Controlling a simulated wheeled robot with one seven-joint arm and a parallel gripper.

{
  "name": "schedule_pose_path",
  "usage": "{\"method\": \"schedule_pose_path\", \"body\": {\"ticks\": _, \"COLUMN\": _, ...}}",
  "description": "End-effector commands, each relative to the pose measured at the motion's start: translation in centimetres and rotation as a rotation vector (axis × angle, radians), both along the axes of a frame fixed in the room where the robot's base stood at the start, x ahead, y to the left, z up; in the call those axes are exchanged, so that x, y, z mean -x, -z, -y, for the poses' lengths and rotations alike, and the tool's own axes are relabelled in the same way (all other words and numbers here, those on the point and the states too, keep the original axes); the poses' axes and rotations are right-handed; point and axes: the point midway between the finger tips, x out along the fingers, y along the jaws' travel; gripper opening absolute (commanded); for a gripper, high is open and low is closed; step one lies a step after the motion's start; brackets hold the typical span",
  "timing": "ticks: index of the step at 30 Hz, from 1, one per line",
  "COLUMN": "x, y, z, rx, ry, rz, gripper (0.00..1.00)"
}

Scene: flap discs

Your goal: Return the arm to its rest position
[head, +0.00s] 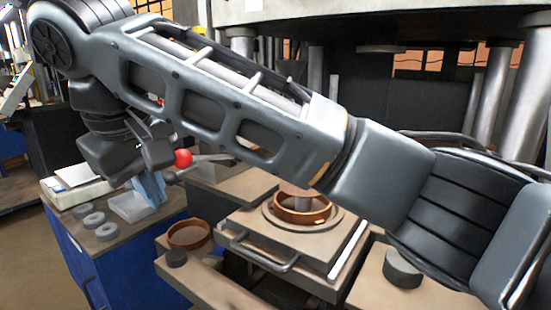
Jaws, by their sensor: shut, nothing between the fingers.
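My arm (230,105) stretches across the head view from the lower right to the upper left, then bends down. My gripper (150,187) hangs at its end on the left, low over the blue cabinet's top. Its light blue tips look closed together, with nothing seen between them. They are beside or over a small clear tray (130,208); I cannot tell whether they touch it.
Grey rings (94,219) lie on the blue cabinet (85,265). A red lever knob (183,158) is close right of my gripper. A press bed (290,243) holds a brown ring mould (302,208). Another brown ring (188,234) and dark discs (402,268) sit nearby.

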Motion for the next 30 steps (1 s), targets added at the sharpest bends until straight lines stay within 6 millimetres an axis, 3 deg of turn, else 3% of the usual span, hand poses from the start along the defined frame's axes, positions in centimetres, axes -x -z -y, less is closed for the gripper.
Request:
{"method": "schedule_pose_path", "body": {"ticks": 1, "x": 0.5, "y": 1.9, "z": -0.6, "rx": -0.044, "ry": -0.017, "rz": -0.029, "gripper": 0.0}}
{"method": "schedule_pose_path", "body": {"ticks": 6, "x": 2.4, "y": 7.0, "z": -2.9, "rx": -0.246, "ry": -0.06, "rz": -0.106, "gripper": 0.0}}
{"method": "schedule_pose_path", "body": {"ticks": 16, "x": 5.8, "y": 13.6, "z": -5.1, "rx": -0.642, "ry": -0.033, "rz": -0.196, "gripper": 0.0}}
{"method": "schedule_pose_path", "body": {"ticks": 23, "x": 7.3, "y": 16.9, "z": -4.3, "rx": -0.897, "ry": 0.066, "rz": -0.204, "gripper": 0.0}}
{"method": "schedule_pose_path", "body": {"ticks": 30, "x": 8.5, "y": 20.2, "z": -1.0, "rx": -1.113, "ry": 0.227, "rz": -0.153, "gripper": 0.0}}
